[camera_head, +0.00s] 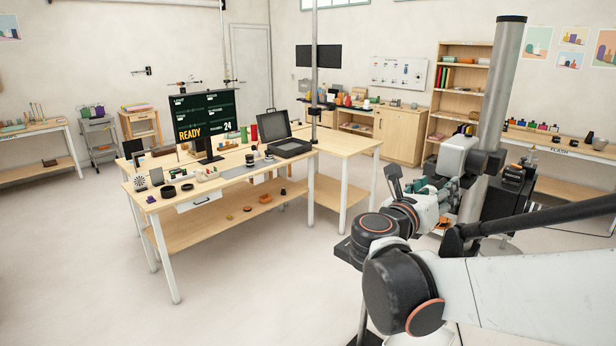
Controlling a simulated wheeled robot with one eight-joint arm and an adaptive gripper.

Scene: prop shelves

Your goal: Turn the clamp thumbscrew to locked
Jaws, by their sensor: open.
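My arm enters from the lower right. What looks like my gripper (406,181) is at its far end, open, with dark fingers raised and nothing seen between them. It is small and partly crowded by my arm links. A thin upright pole (314,55) rises at the wooden workbench, with a small dark fitting (314,108) low on it that may be a clamp. I cannot make out a thumbscrew or its setting. My gripper shows well to the right of this fitting, apart from it.
The workbench (170,208) holds a monitor (205,116) reading READY, an open black case (280,133) and several small props. A thick grey pole (504,75) stands close behind my arm. A shelf unit (448,75) stands at the back. The floor (75,260) at left is clear.

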